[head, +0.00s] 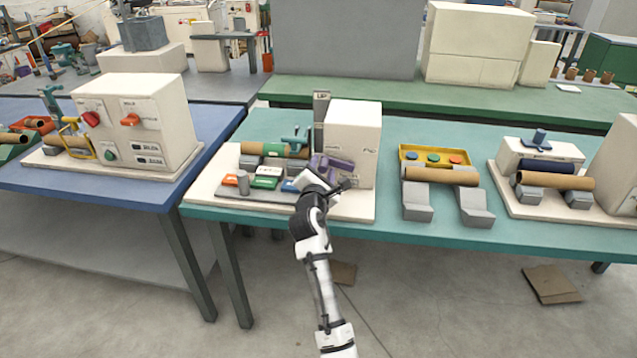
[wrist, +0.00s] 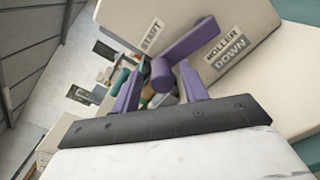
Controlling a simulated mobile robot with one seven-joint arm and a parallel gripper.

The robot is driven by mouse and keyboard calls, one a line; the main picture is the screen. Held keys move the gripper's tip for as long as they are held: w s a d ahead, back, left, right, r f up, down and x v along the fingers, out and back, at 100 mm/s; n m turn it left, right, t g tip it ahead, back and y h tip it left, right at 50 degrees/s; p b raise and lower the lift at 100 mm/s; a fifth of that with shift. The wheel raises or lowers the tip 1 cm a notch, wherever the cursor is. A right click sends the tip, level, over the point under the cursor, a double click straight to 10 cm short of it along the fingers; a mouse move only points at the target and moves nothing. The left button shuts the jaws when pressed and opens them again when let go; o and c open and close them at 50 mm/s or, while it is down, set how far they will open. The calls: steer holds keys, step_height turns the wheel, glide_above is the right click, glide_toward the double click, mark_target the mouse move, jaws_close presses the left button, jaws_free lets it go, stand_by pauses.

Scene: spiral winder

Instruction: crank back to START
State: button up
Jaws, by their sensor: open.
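The purple crank (wrist: 188,42) is on the white winder housing (head: 353,140). In the head view the crank (head: 332,166) sits low on the housing's front left, just above my gripper (head: 328,184). In the wrist view its arm slants from upper right to a rounded handle end. A START label (wrist: 150,37) is on the housing left of the arm, and a ROLLER DOWN label (wrist: 222,50) is to its right. My gripper (wrist: 160,72) is open. Its two purple fingers stand either side of the handle end in the picture; I cannot tell whether either touches it.
Coloured blocks (head: 266,182) and a brown tube (head: 272,150) lie left of the crank on the winder's base. An upright UP post (head: 320,108) stands behind it. A tube on grey supports (head: 440,175) stands to the right. Bare green tabletop (head: 386,165) separates them.

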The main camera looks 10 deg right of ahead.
steer(key=b+v, duration=0.3)
steer(key=v, duration=1)
steer(key=shift+s, duration=0.1)
